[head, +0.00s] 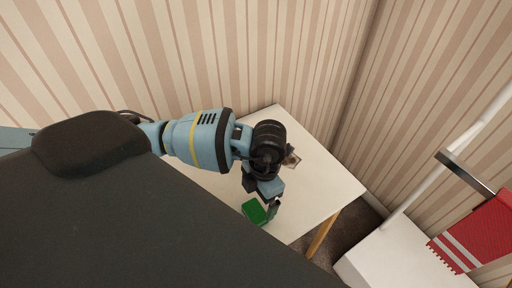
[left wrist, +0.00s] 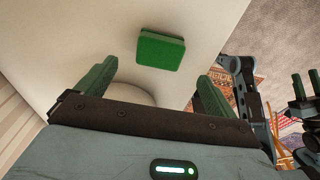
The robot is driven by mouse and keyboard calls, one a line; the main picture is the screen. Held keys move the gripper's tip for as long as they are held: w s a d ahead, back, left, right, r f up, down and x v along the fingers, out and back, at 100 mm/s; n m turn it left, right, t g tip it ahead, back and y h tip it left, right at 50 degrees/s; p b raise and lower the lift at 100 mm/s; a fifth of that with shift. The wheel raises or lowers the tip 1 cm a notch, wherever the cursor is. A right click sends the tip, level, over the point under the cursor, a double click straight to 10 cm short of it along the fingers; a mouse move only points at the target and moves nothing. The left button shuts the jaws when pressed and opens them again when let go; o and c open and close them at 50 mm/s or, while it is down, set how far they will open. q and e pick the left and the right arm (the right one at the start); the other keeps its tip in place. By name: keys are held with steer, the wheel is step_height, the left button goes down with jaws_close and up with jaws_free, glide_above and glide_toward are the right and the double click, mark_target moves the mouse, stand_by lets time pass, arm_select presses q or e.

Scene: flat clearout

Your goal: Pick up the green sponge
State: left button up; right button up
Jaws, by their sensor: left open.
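The green sponge (head: 255,211) lies flat on the white table (head: 318,180), near its front edge. In the left wrist view the sponge (left wrist: 161,50) lies ahead of the fingertips, roughly centred between them. My left gripper (head: 270,207) is above the table beside the sponge. In the left wrist view its two green fingers (left wrist: 155,82) are spread wide with nothing between them. My right gripper (left wrist: 306,88) seems to show at the right edge of the left wrist view, and its jaw state is unclear.
A white box-like unit (head: 390,258) with a red striped cloth (head: 478,236) stands to the right. A striped wall (head: 250,50) closes off the back. A patterned rug (left wrist: 262,84) lies on the floor.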

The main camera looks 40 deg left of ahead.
mark_target(255, 210)
arm_select(q)
steer(key=shift+s+f, duration=0.25)
steer(key=shift+f, duration=0.7)
steer(key=shift+s+a+f, duration=0.1)
steer(key=shift+f, duration=1.4)
steer(key=shift+s+a+f, duration=0.1)
steer(key=shift+f, duration=1.35)
steer(key=c, duration=1.1)
steer(key=shift+o, duration=0.2)
steer(key=shift+r, duration=0.1)
